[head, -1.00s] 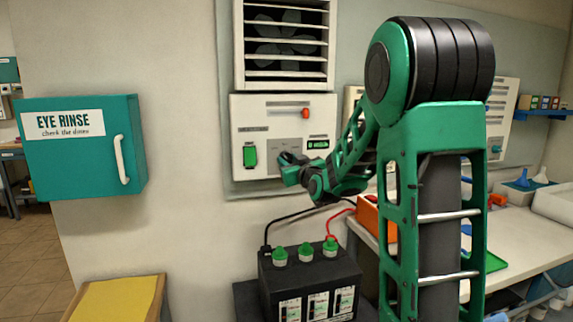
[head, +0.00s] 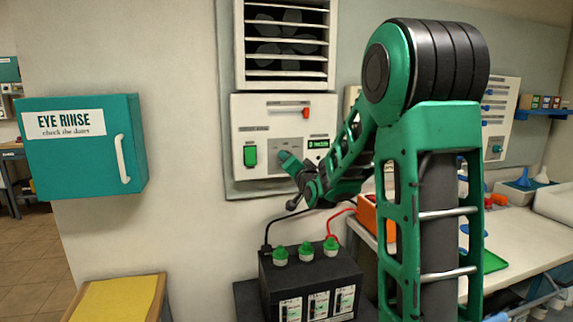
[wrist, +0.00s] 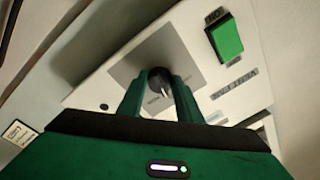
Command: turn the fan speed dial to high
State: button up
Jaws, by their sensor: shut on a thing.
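The fan speed dial (wrist: 160,82) is a round dark knob with a pale pointer mark, on a grey plate of the white control panel (head: 262,109). My gripper (wrist: 162,92) is shut on the dial, with one green finger on each side of it in the wrist view. In the head view my gripper (head: 284,157) is at the panel's lower middle and hides the dial. The printing around the dial is too small to read, so I cannot tell its setting.
A green switch (head: 250,155) is left of the dial, and an orange-red slider (head: 305,113) is above it. A louvred fan vent (head: 285,45) is over the panel. A black battery (head: 310,285) with cables stands below. A teal eye rinse cabinet (head: 80,150) hangs at left.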

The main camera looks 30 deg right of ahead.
jog(key=shift+a+f+m+h, duration=0.15)
jog(key=shift+m, duration=1.9)
jog(key=shift+a+f+m+h, duration=0.1)
jog(key=shift+a+m+h, duration=0.05)
jog(key=shift+m, duration=2.2)
jog(key=o, duration=0.9)
jog(key=shift+o, duration=0.7)
jog(key=shift+d+r, duration=0.1)
jog(key=r+v, duration=0.1)
jog(key=v, duration=0.9)
jog(key=shift+s+a+f, duration=0.3)
jog(key=shift+f, duration=0.2)
